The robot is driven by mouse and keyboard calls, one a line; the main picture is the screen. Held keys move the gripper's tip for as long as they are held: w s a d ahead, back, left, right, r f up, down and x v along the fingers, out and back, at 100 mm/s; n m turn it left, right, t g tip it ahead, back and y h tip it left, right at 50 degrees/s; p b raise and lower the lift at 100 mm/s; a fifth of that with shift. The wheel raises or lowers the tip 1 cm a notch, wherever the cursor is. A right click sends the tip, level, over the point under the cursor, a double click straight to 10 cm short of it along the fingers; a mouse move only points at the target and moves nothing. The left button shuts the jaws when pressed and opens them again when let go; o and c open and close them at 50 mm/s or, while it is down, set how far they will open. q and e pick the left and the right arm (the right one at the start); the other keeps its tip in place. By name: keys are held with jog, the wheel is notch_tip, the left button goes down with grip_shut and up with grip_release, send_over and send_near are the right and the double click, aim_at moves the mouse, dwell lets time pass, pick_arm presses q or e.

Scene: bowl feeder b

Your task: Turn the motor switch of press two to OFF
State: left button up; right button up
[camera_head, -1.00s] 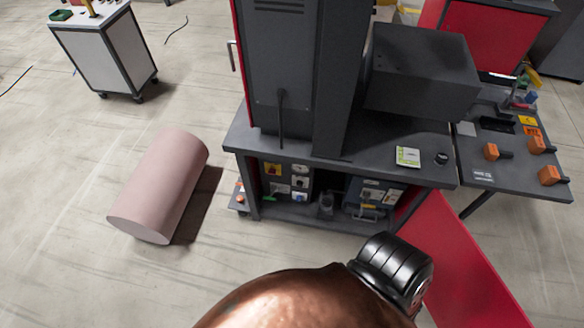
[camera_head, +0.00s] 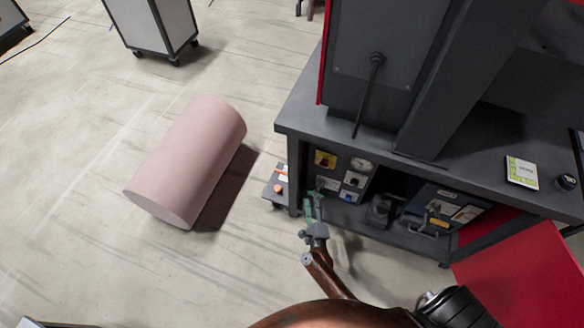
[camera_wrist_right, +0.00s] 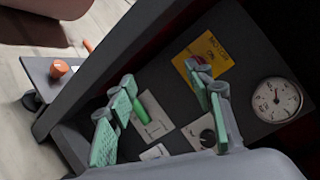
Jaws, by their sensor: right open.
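Press two's dark control panel (camera_head: 343,172) is under the press table. On it, a yellow plate (camera_head: 325,158) carries a red switch; its lettering is hard to read. In the right wrist view the yellow plate (camera_wrist_right: 211,50) is upper centre, and a fingertip partly covers the red switch. My right gripper (camera_head: 314,207) is just in front of the panel's lower left. In the wrist view it (camera_wrist_right: 160,95) is open and empty, its green-padded fingers apart, with a green lever (camera_wrist_right: 155,108) seen between them. Contact with the switch cannot be told. My left gripper is not in view.
A gauge (camera_wrist_right: 276,98) and a black knob (camera_wrist_right: 207,138) sit near the right finger. The table edge (camera_head: 400,165) overhangs the panel. A side shelf with an orange knob (camera_head: 278,188) stands left. A pink cylinder (camera_head: 190,160) lies on the floor; a red panel (camera_head: 525,275) is at right.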

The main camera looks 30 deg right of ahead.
aim_at(323, 166)
jog(key=w+d+r+m+g+h+b, duration=0.1)
jog(key=w+d+m+h+b, duration=0.1)
jog(key=m, duration=0.4)
jog(key=w+d+r+m+g+h+b, duration=0.1)
jog(key=w+d+m+g+h+b, duration=0.1)
jog(key=w+d+m+b, duration=0.2)
jog(key=w+d+r+m+g+h+b, duration=0.1)
jog(key=w+d+m+h+b, duration=0.2)
jog(key=m, duration=0.5)
jog(key=shift+w+d+r, duration=0.1)
jog(key=shift+d+r, duration=0.05)
jog(key=shift+d, duration=0.25)
jog(key=shift+w+d+r, duration=0.1)
jog(key=shift+d+r, duration=0.05)
jog(key=shift+d, duration=0.25)
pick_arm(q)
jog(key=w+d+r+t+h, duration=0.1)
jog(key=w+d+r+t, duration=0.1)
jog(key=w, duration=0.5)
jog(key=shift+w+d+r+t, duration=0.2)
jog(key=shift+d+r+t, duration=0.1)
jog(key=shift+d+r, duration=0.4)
pick_arm(e)
jog(key=shift+c, duration=0.2)
jog(key=c, duration=1.1)
